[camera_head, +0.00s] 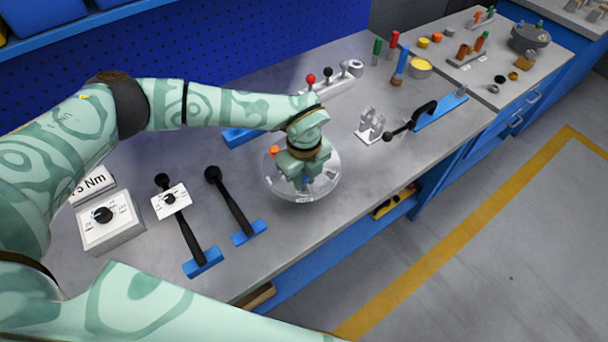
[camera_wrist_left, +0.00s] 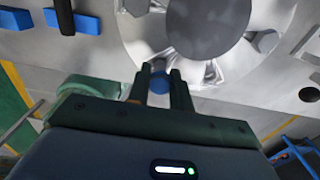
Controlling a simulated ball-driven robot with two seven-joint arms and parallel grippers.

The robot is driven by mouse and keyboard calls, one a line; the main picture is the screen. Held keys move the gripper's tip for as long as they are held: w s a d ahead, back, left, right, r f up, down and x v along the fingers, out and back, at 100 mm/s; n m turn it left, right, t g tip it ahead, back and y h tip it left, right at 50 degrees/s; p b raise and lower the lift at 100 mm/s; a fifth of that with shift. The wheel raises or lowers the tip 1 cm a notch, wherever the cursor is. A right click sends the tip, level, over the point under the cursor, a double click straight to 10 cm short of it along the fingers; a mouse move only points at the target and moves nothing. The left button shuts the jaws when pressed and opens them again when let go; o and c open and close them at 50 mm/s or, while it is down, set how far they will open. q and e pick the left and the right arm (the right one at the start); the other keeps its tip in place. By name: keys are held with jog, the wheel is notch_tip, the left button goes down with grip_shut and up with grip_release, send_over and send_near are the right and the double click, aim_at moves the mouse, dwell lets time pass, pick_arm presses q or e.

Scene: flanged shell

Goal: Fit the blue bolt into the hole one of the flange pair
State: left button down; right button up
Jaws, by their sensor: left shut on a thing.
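The flange pair (camera_head: 328,186) is a round, pale grey disc lying on the bench. In the left wrist view its ring (camera_wrist_left: 140,42) fills the upper right, with a dark round centre. My left gripper (camera_head: 304,182) points down over the disc's near part. It is shut on the blue bolt (camera_wrist_left: 159,82), which shows between the two fingers next to the ring. A little blue of it also shows in the head view (camera_head: 306,180). I cannot tell whether the bolt's end is in a hole. An orange bolt (camera_head: 275,151) stands at the disc's far left. My right gripper is out of view.
Two black-handled tools (camera_head: 233,205) with blue ends lie left of the disc, beside a grey dial box (camera_head: 112,232). A clamp stand (camera_head: 370,126) and a black-handled blue tool (camera_head: 440,110) lie to the right. The bench's front edge is close to the disc.

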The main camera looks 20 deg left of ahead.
aim_at(304, 177)
pick_arm(q)
jog(key=shift+f, duration=0.55)
jog(key=c, duration=1.2)
grip_release()
jog(key=shift+o, duration=0.2)
notch_tip(304, 177, up, 16)
jog(key=p, duration=0.1)
jog(key=shift+r, duration=0.15)
